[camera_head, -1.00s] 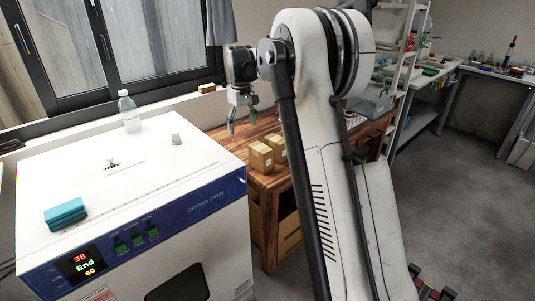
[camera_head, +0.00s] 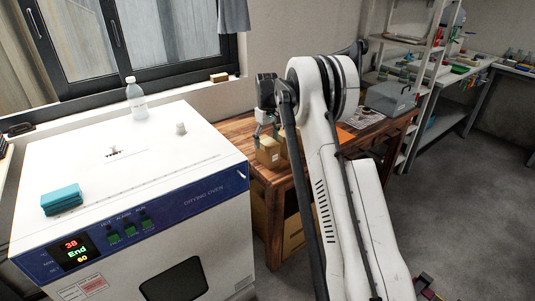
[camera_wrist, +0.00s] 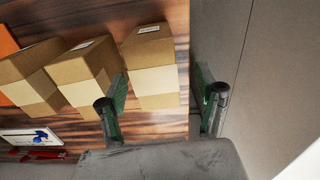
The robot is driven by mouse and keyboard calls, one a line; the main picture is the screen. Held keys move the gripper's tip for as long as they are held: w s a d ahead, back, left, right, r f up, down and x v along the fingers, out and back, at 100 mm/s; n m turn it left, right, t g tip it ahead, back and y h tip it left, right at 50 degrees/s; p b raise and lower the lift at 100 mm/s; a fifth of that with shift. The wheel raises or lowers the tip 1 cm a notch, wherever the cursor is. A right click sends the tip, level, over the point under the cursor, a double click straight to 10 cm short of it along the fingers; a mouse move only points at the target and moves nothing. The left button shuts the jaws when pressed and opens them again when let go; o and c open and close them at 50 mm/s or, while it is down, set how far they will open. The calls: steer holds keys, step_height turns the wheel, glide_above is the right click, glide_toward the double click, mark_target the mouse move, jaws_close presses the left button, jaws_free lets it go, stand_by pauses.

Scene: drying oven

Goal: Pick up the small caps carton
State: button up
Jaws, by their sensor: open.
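Three brown cartons with pale bands stand in a row on the wooden table in the wrist view: a right one (camera_wrist: 152,50), a middle one (camera_wrist: 82,72) and a left one (camera_wrist: 32,72). Their labels are too small to read, so I cannot tell which is the small caps carton. My gripper (camera_wrist: 161,84) is open and empty, with the right carton ahead between its two green-padded fingers. In the head view, my gripper (camera_head: 266,136) is just above the nearest carton (camera_head: 268,157). My arm mostly hides the other cartons there.
An orange item (camera_wrist: 8,45) lies beside the left carton.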

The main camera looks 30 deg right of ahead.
steer(key=shift+w+d+f, duration=0.15)
steer(key=shift+f, duration=1.3)
steer(key=shift+w+d+f, duration=0.1)
steer(key=shift+d+f, duration=0.05)
steer(key=shift+f, duration=1.3)
steer(key=c, duration=1.4)
